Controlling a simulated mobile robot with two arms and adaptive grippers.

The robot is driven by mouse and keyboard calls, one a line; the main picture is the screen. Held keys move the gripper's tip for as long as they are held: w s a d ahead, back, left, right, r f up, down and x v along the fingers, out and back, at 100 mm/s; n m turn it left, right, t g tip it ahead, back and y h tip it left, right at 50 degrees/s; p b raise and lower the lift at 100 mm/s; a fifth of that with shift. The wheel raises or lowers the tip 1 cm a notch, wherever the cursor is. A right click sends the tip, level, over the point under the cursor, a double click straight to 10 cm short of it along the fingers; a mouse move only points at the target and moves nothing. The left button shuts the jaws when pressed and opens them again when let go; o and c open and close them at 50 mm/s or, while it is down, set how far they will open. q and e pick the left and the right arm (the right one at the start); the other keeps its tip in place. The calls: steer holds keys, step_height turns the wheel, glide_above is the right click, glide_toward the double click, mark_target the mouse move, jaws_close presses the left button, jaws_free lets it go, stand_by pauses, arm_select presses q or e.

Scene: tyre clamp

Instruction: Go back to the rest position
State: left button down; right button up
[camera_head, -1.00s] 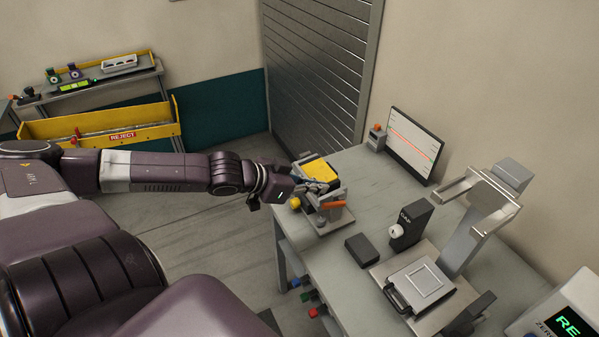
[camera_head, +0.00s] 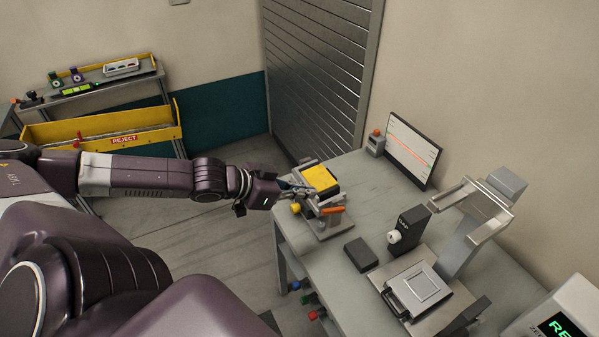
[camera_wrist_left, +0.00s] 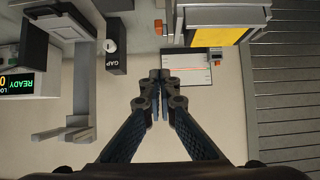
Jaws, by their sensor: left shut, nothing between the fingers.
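My left gripper (camera_head: 298,187) reaches in from the left in the head view, at the left end of the workbench. It is beside the yellow-topped clamp fixture (camera_head: 320,179), and I cannot tell whether it touches it. In the left wrist view the gripper (camera_wrist_left: 160,78) has its fingertips together with nothing between them. The clamp fixture's yellow part (camera_wrist_left: 216,32) shows above and right of the fingers there. My right gripper is not in view.
The grey workbench (camera_head: 330,258) carries a monitor (camera_head: 410,150), a black GAP unit (camera_head: 408,230), a dark block (camera_head: 361,254) and a grey press-like stand (camera_head: 470,225). A yellow REJECT bin (camera_head: 60,133) stands at the back left. Open floor lies between bin and bench.

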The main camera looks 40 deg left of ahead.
arm_select(q)
steer(key=shift+v, duration=1.1)
